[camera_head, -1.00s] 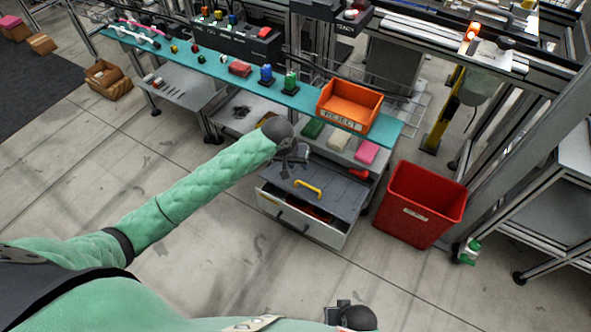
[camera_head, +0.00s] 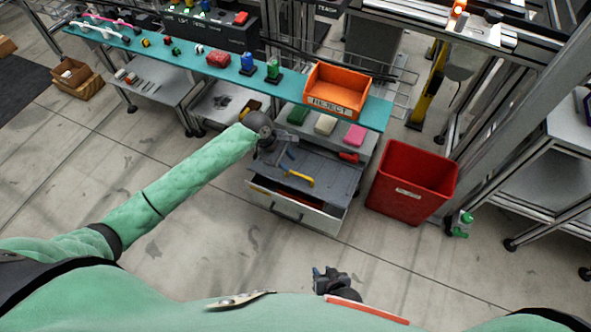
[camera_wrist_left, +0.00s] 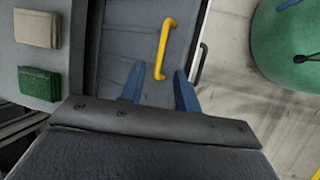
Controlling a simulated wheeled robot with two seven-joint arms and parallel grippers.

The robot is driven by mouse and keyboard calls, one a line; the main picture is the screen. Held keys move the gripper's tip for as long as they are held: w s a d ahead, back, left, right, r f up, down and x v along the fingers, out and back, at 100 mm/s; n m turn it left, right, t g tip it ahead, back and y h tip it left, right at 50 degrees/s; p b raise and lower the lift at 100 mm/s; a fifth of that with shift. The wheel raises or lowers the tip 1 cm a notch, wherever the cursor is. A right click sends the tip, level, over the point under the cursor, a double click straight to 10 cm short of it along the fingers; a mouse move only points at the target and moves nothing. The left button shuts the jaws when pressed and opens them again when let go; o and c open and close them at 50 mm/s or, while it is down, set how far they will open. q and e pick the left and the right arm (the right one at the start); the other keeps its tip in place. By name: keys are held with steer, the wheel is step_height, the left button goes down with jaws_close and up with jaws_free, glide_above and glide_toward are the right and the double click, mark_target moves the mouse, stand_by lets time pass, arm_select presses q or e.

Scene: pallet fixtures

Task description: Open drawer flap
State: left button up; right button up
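A drawer (camera_head: 292,212) with a pale front stands pulled out of a low cabinet. A grey flap (camera_head: 335,178) lies over much of its top, with a dark gap along the front edge. The flap carries a yellow handle (camera_head: 300,180), also seen in the left wrist view (camera_wrist_left: 163,48). My left gripper (camera_head: 286,157) is above the flap, behind and left of the handle. In the left wrist view its two blue fingers (camera_wrist_left: 158,76) are apart, and the handle is ahead of them, not gripped. My right gripper (camera_head: 322,274) is low in the head view, away from the drawer; its finger gap is unclear.
A red bin (camera_head: 410,185) stands right of the drawer. A teal shelf (camera_head: 205,75) with an orange reject tray (camera_head: 337,90) runs behind and above it. Green, beige and pink blocks (camera_head: 325,125) lie on the cabinet top. The floor in front is clear.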

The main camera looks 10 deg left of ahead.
mark_target(296, 174)
arm_select(q)
steer(key=shift+b+x, duration=0.3)
steer(key=shift+x, duration=3.05)
jaws_close()
